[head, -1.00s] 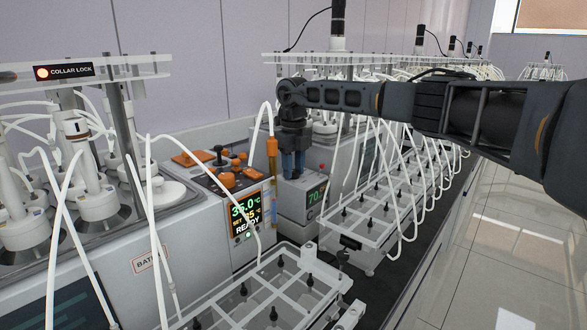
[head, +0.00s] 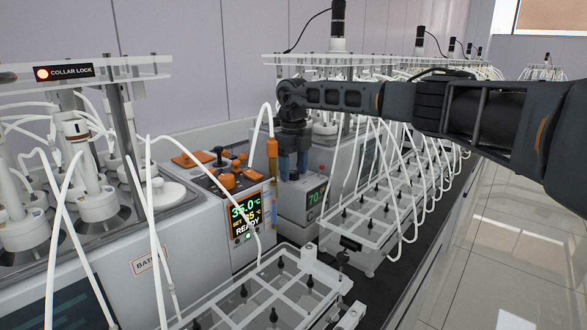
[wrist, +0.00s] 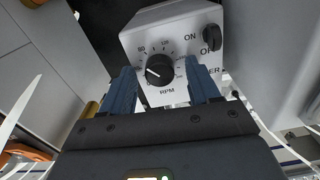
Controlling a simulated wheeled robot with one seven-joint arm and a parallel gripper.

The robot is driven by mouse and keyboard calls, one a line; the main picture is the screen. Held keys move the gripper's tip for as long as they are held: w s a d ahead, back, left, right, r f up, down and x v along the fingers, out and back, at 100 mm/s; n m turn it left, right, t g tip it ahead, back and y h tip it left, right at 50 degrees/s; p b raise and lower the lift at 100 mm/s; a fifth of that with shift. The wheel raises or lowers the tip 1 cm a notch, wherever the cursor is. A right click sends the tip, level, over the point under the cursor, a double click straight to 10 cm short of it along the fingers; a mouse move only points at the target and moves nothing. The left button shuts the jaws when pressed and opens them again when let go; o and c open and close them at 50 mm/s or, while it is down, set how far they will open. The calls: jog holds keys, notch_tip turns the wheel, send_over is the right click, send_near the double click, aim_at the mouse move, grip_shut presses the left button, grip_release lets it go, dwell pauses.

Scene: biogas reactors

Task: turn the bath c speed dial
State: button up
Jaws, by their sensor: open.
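The speed dial (wrist: 160,70) is a round black knob with a white pointer line, on a pale grey box face marked RPM with a numbered scale. In the wrist view my gripper (wrist: 164,76) is open, with one blue finger on the left of the dial and one on the right. I cannot tell whether the fingers touch it. The dial is hidden there behind the fingers.
A black ON switch (wrist: 212,37) sits right of the dial on the same face. An orange-topped bath controller (head: 228,182) stands left of my gripper. White tubes hang over racks (head: 375,215) on the right. A collar lock sign (head: 63,72) is at far left.

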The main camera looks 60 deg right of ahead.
aim_at(293, 172)
jog(key=shift+r+b, duration=0.75)
jog(key=shift+r, duration=3.15)
